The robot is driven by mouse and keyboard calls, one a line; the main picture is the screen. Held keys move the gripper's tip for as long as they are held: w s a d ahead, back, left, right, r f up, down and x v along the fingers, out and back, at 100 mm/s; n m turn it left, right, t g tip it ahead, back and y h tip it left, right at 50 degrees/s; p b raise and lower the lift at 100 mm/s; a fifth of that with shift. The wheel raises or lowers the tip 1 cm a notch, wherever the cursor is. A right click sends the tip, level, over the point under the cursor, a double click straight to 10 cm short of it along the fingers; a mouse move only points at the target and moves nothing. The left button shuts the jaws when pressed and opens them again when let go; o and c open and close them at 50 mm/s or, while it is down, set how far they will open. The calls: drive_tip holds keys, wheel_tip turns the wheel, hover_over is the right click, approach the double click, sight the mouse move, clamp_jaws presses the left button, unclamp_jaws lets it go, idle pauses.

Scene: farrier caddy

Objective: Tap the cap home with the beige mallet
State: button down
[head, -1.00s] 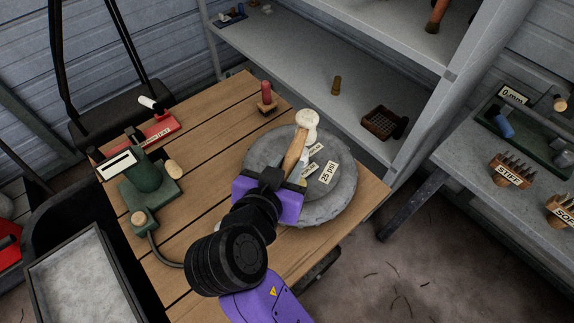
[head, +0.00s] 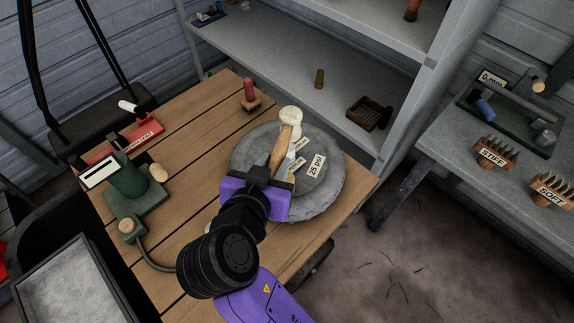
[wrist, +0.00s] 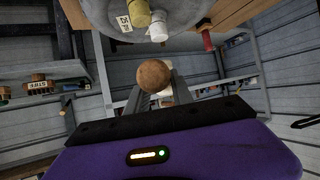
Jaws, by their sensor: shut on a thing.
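My gripper (head: 268,168) is shut on the wooden handle of the beige mallet (head: 290,117) and holds it above the grey round slab (head: 326,194). The mallet's pale head points to the far side. In the wrist view the handle's round end (wrist: 154,76) sits between my fingers (wrist: 156,97), with part of the pale head behind it. A yellow cylinder (wrist: 138,14) and a cream cylinder (wrist: 158,26) stand on the slab; my gripper and the mallet mostly hide them in the head view. I cannot tell which is the cap. A "25 psi" tag (head: 316,166) lies on the slab.
The slab rests on a slatted wooden table (head: 190,130). A red-handled tool (head: 250,95), a green device (head: 130,180) and a red tray (head: 130,140) stand on it. Grey shelving (head: 300,65) is behind; a side bench (head: 450,150) with brushes is at right.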

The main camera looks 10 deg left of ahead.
wheel_tip(320, 180, down, 6)
drive_tip(key=r+b, duration=0.1)
drive_tip(key=b, duration=0.3)
wheel_tip(320, 180, up, 5)
drive_tip(key=p, duration=0.5)
drive_tip(key=shift+r, duration=0.2)
